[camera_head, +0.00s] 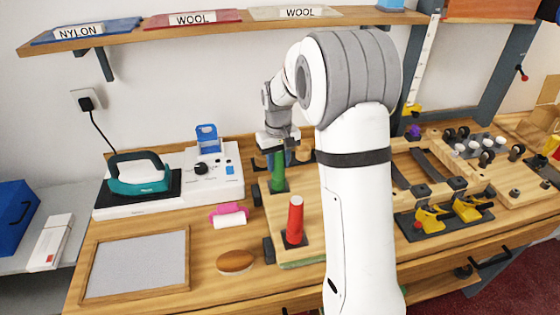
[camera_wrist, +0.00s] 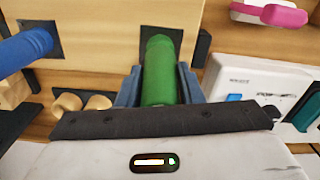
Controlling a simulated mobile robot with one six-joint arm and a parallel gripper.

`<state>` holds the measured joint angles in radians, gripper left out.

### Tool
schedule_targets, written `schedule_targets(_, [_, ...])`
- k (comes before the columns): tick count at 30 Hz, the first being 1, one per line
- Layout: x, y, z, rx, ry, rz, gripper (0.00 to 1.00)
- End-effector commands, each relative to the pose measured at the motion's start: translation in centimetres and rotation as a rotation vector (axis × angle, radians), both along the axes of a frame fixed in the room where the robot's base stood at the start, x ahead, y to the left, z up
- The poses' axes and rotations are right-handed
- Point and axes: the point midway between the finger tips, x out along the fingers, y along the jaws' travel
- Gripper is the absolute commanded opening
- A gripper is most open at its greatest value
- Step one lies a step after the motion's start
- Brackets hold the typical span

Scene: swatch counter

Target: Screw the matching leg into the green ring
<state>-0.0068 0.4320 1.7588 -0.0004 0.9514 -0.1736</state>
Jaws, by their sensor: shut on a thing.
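The green leg (camera_head: 278,174) stands upright at a dark square plate on the wooden board (camera_head: 258,205). My gripper (camera_head: 277,152) is above it and shut on its upper part. In the wrist view the green leg (camera_wrist: 160,68) lies between the two blue-grey fingers of my gripper (camera_wrist: 158,88), with its far end at the dark plate (camera_wrist: 174,36). The green ring cannot be made out; the leg covers that spot. A red leg (camera_head: 295,218) stands on another dark plate, nearer the front. A blue leg (camera_wrist: 24,47) shows at another dark plate in the wrist view.
A white station with a teal iron (camera_head: 138,176) stands left of the board. A pink item with a white roll (camera_head: 229,216), a brown oval piece (camera_head: 235,261) and a framed grey panel (camera_head: 136,264) lie nearby. Yellow clamps (camera_head: 430,219) are at right. A shelf (camera_head: 190,31) runs above.

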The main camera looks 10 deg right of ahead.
Motion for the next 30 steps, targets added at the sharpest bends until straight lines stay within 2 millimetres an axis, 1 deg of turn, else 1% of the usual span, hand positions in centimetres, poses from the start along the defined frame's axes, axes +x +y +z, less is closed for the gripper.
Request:
schedule_targets(6, [0.01,0.09,0.00,0.001,-0.001,-0.279,0.10])
schedule_targets(10, [0.00,0.12,-0.01,0.001,-0.001,-0.418,0.10])
schedule_targets(14, [0.00,0.13,-0.01,0.001,-0.001,-0.479,0.10])
schedule_targets(20, [-0.01,0.12,-0.02,0.001,-0.001,-0.483,0.10])
schedule_targets(21, [-0.01,0.12,-0.02,0.001,-0.001,-0.483,0.35])
schedule_targets(24, [-0.01,0.12,-0.02,0.001,-0.001,-0.482,0.43])
schedule_targets(25, [-0.01,0.11,-0.02,0.001,-0.001,-0.482,0.44])
schedule_targets(30, [-0.02,0.10,-0.02,0.000,-0.001,-0.481,0.44])
